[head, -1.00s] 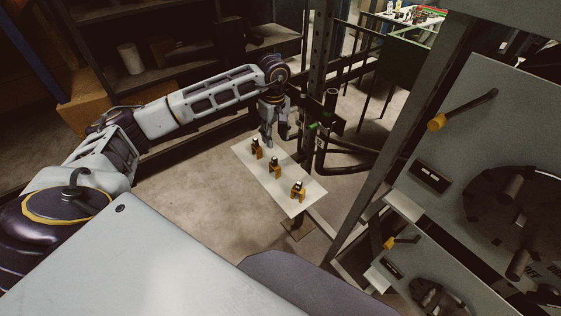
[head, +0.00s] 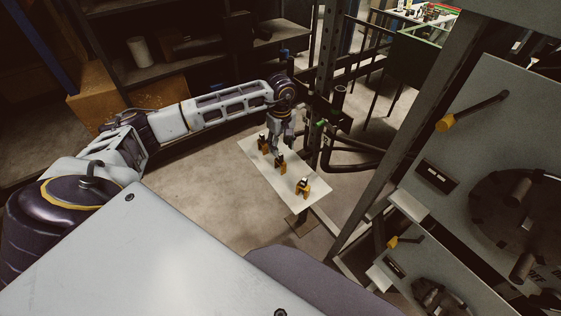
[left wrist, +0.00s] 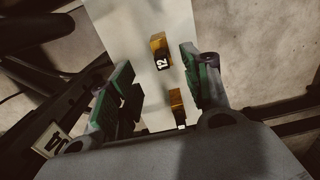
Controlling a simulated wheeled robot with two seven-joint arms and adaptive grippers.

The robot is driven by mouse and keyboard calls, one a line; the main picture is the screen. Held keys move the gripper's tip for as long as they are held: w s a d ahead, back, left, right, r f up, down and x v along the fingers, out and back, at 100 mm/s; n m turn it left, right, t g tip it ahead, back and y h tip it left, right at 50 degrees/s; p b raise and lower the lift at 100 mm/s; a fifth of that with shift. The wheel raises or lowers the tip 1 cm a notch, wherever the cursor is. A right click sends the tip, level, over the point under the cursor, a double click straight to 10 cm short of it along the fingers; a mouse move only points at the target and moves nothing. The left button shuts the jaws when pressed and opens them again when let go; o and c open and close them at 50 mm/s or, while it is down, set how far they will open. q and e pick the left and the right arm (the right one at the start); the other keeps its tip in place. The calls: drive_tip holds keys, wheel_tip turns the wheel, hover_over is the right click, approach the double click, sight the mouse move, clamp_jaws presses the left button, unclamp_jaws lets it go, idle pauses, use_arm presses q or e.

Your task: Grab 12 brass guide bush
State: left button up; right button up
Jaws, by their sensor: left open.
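Three brass guide bushes stand in a row on a small white table (head: 257,172) in the head view: a far one (head: 264,145), a middle one (head: 281,163) and a near one (head: 303,188). My left gripper (head: 283,149) is open and empty, pointing down over the table close to the far and middle bushes. In the left wrist view, a brass bush marked 12 (left wrist: 159,46) lies ahead, between the lines of the green-padded fingers (left wrist: 157,80). Another bush (left wrist: 177,104) shows nearer the palm, partly hidden. I cannot tell which head-view bush bears the 12. My right gripper is not in view.
A dark metal post (head: 325,85) and black tubing (head: 350,165) stand close to the table's right side. A large grey machine panel (head: 490,120) fills the right. Dark shelves (head: 200,45) stand behind. Bare floor lies left of the table.

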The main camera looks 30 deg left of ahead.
sight(280, 154)
use_arm(q)
wheel_tip(280, 154, down, 2)
drive_tip(key=shift+f, duration=0.1)
drive_tip(key=shift+s+f, duration=0.1)
drive_tip(key=shift+f, duration=0.5)
wheel_tip(280, 154, down, 3)
drive_tip(key=shift+s+r+p, duration=0.1)
drive_tip(key=shift+r+p, duration=0.05)
drive_tip(key=shift+p, duration=0.35)
drive_tip(key=shift+f, duration=0.6)
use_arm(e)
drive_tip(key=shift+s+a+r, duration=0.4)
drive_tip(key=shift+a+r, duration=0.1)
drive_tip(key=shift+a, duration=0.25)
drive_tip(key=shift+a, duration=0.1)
